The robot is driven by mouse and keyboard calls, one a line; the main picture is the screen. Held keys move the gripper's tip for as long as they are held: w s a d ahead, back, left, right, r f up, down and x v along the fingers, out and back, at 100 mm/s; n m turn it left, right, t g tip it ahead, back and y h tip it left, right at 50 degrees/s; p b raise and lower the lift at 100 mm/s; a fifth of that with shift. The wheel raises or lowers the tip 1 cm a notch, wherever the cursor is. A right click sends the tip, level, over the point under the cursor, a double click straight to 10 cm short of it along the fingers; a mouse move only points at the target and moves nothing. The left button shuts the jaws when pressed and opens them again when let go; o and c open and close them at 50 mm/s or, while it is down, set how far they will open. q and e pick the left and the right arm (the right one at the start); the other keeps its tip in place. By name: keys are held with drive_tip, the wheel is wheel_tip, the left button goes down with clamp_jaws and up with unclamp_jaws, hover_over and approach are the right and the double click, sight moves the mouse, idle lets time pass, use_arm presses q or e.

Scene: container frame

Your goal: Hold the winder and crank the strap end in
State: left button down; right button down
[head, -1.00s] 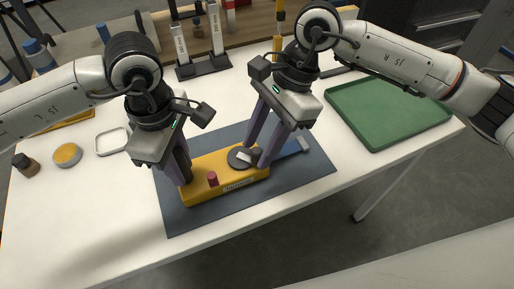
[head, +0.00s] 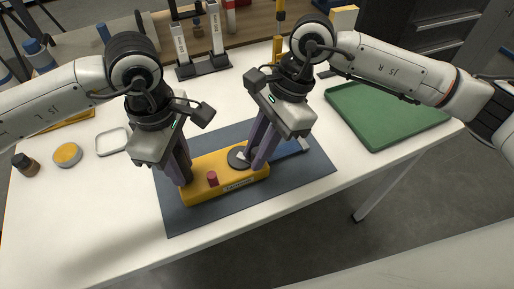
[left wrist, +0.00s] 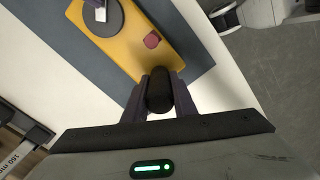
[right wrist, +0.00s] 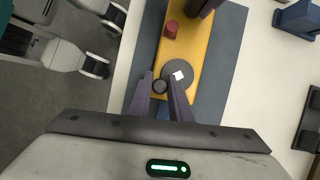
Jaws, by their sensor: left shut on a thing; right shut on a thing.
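The yellow winder (head: 225,187) lies on a dark blue-grey mat, with a red knob (head: 212,178) on top and a dark crank disc (head: 237,158) near its right end. A blue strap (head: 289,149) runs out of that end over the mat. My left gripper (head: 183,180) is shut on a black upright grip (left wrist: 159,90) at the winder's left end. My right gripper (head: 256,163) is at the disc's rim, shut on a dark crank knob (right wrist: 160,87). A white mark (right wrist: 179,76) shows on the disc. The fingers partly hide the disc in the head view.
The mat (head: 186,220) lies near the white table's front edge. A green tray (head: 385,115) is at the right. A small white tray (head: 112,141), a round yellow-topped tin (head: 67,154) and a brown jar (head: 26,165) stand at the left.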

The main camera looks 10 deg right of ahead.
drive_tip(key=m, duration=0.2)
drive_tip(key=s+a+m+t, duration=0.1)
drive_tip(key=shift+m, duration=0.4)
drive_tip(key=m, duration=0.1)
drive_tip(key=a+m+t, duration=0.1)
drive_tip(key=m, duration=0.1)
drive_tip(key=m+t, duration=0.1)
drive_tip(key=shift+s+a+m, duration=0.25)
drive_tip(key=shift+a+m, duration=0.05)
drive_tip(key=m, duration=0.1)
drive_tip(key=a+m+t, duration=0.1)
drive_tip(key=m, duration=0.1)
drive_tip(key=m+h, duration=0.1)
drive_tip(key=shift+a, duration=0.25)
drive_tip(key=shift+w+a+m+t+h, duration=0.15)
drive_tip(key=shift+m+t+h, duration=0.1)
drive_tip(key=shift+m, duration=0.45)
drive_tip(key=shift+w+a+m+t+h, duration=0.1)
drive_tip(key=shift+a+m+t+h, duration=0.1)
drive_tip(key=shift+m, duration=0.5)
drive_tip(key=shift+w+a+m+t+h, duration=0.15)
drive_tip(key=shift+m+h, duration=0.1)
drive_tip(key=shift+m, duration=0.45)
drive_tip(key=c, duration=1.6)
unclamp_jaws()
